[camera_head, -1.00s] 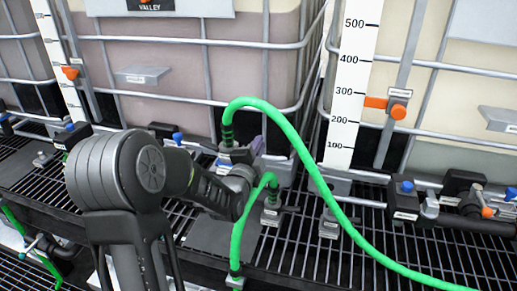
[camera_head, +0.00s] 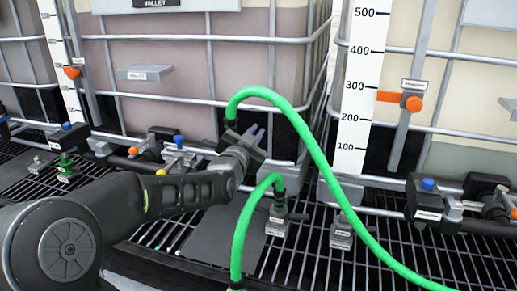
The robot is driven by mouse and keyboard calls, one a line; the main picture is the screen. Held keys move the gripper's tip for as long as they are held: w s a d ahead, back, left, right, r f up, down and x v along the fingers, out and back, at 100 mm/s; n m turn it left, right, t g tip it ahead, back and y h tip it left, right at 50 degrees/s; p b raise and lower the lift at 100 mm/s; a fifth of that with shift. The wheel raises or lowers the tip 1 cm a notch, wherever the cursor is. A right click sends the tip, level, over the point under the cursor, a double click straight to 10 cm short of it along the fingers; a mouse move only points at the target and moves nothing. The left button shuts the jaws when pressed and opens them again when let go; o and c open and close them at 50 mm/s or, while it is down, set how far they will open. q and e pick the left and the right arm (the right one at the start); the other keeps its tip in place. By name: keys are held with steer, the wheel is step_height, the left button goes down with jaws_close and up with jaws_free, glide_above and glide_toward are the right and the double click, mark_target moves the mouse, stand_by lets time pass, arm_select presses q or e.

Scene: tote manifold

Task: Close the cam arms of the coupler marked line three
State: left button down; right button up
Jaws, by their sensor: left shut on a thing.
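My left arm reaches in from the lower left, and its gripper (camera_head: 245,146) is at the middle tote's outlet. It is shut on the coupler at the end of the tall looping green hose (camera_head: 290,115); the gripper hides most of this coupler, so its cam arms' position cannot be told. Small purple-grey pieces (camera_head: 251,133) stick up beside the fingers. A second green hose (camera_head: 245,215) ends in a grey coupler (camera_head: 279,220) on the grating, right of the gripper. Coupler labels are too small to read, so line three cannot be picked out. My right gripper is not in view.
A blue-capped valve (camera_head: 428,185) is at right. Another grey coupler (camera_head: 341,236) sits on the black grating (camera_head: 310,262). The tall hose crosses the right foreground.

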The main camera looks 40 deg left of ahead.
arm_select(q)
steer(key=shift+s+a+r+n+b, duration=0.1)
steer(key=shift+a+n+b, duration=0.25)
steer(key=shift+n+b, duration=0.6)
steer(key=c, duration=1.5)
jaws_free()
steer(key=shift+r, duration=0.1)
